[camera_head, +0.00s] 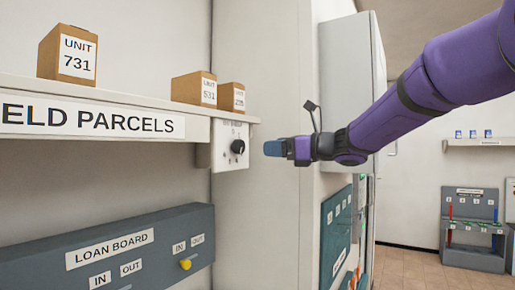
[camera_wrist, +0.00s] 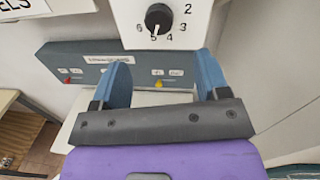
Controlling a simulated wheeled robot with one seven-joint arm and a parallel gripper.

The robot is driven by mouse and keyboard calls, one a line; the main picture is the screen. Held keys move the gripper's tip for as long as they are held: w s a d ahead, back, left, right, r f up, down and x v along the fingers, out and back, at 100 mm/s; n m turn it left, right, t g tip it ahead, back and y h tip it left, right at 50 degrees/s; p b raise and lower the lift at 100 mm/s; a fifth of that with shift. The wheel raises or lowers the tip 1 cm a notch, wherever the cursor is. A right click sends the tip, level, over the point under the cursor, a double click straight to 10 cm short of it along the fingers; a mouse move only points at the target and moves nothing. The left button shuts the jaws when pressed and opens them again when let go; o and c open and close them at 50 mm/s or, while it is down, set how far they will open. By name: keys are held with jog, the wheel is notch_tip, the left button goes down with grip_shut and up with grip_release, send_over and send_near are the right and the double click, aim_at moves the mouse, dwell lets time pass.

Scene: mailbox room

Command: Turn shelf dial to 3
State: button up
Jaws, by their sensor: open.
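The shelf dial (camera_head: 238,146) is a black knob on a white panel (camera_head: 227,160) at the right end of the parcel shelf. In the wrist view the black knob (camera_wrist: 158,18) is near the top, with the numbers 2 to 6 showing around it. Its white mark points down, close to the 5. My gripper (camera_head: 274,148) is just right of the knob in the head view, apart from it. In the wrist view my gripper (camera_wrist: 162,60) has its two blue fingers spread wide with nothing between them, below the knob in the picture.
The shelf (camera_head: 195,130) carries several cardboard parcels, one being the unit 731 box (camera_head: 68,55). A grey loan board (camera_head: 115,248) with a yellow knob (camera_head: 185,264) sticks out below. A teal board (camera_head: 336,230) hangs to the right. The space around the gripper is clear.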

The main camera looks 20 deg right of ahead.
aim_at(242, 146)
jog(key=x, duration=1)
jog(key=shift+w+a, duration=0.25)
jog(key=c, duration=0.9)
